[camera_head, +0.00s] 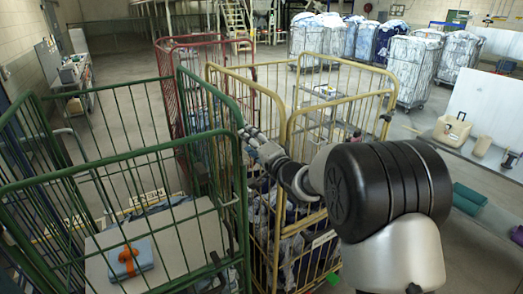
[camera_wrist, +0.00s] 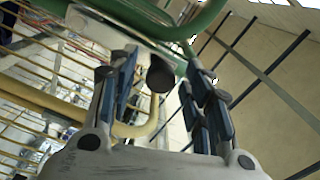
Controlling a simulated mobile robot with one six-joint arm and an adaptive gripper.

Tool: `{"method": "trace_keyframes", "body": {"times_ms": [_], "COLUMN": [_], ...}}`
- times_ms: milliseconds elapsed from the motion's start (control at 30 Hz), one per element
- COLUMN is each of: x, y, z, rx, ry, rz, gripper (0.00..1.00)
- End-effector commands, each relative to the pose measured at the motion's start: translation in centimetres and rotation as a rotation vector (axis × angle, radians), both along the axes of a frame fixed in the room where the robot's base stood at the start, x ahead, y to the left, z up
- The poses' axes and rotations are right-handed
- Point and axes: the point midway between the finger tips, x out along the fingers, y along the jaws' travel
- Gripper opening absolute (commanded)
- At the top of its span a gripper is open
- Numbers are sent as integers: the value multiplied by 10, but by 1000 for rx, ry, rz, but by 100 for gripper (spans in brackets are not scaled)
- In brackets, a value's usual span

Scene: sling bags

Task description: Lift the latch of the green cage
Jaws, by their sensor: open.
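The green cage (camera_head: 122,157) stands at the left in the head view, and its green tube also crosses the top of the wrist view (camera_wrist: 205,18). My gripper (camera_head: 249,134) is at the cage's upper right corner post, beside the yellow cage. In the wrist view my gripper (camera_wrist: 160,88) is open, with one finger on each side of a dark cylindrical knob (camera_wrist: 160,73) under the green tube. The knob looks like part of the latch. I cannot tell whether either finger touches it. The latch itself is not clear in the head view.
A yellow cage (camera_head: 338,103) with dark cloth bundles stands close to the right, and a red cage (camera_head: 167,90) behind. A blue bag with an orange strap (camera_head: 130,260) lies on a grey board in the green cage.

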Motion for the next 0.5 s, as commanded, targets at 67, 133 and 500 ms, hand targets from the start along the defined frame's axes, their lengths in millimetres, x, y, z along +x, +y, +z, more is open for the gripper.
{"method": "trace_keyframes", "body": {"times_ms": [67,133,500], "x": [-14,-27,-79], "y": [-11,-20,-54], "z": [1,1,1], "rx": [0,0,0], "ry": [1,1,0], "rz": [-3,-3,-2], "gripper": [45,45,45]}}
